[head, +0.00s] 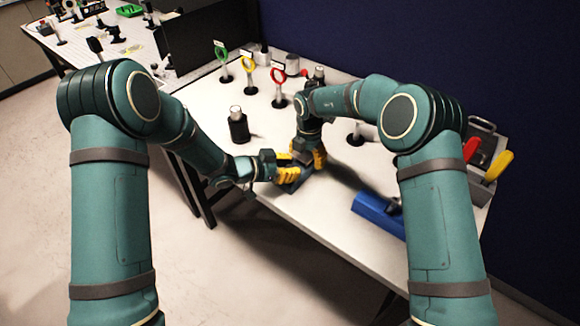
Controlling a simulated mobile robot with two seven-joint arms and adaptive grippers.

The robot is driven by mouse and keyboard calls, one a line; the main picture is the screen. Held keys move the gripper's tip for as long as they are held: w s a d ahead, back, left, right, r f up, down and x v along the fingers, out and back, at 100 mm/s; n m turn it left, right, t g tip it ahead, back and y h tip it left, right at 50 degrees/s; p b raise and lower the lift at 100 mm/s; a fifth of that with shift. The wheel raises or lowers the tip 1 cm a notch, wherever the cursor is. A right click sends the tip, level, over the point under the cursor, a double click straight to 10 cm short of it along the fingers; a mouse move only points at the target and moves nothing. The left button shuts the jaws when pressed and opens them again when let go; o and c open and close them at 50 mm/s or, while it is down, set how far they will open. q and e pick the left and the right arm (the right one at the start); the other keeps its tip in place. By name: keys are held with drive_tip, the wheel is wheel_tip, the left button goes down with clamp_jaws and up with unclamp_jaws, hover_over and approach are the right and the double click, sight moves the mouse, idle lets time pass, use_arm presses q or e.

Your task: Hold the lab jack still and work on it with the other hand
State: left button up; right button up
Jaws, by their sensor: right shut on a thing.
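The lab jack (291,187) is a small dark blue-grey device on the white table, mostly hidden by my grippers. My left gripper (286,166) reaches it from the left; its yellow fingers stand apart at the jack's side, and I cannot tell whether they touch it. My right gripper (317,159) points down from above at the jack's right side, its yellow fingers shut on the jack. The exact part it grips is hidden.
On the white table (262,208), a black post (239,126) stands behind left. Green (221,54), yellow (248,64) and red (279,76) ring holders stand at the back. A blue block (378,215) lies right, near a tray with red and yellow-handled tools (497,166).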

use_arm(q)
drive_tip(key=o, duration=0.5)
drive_tip(key=shift+s, duration=0.1)
drive_tip(key=shift+c, duration=0.2)
drive_tip(key=v, duration=1.2)
drive_tip(key=shift+d+r, duration=0.1)
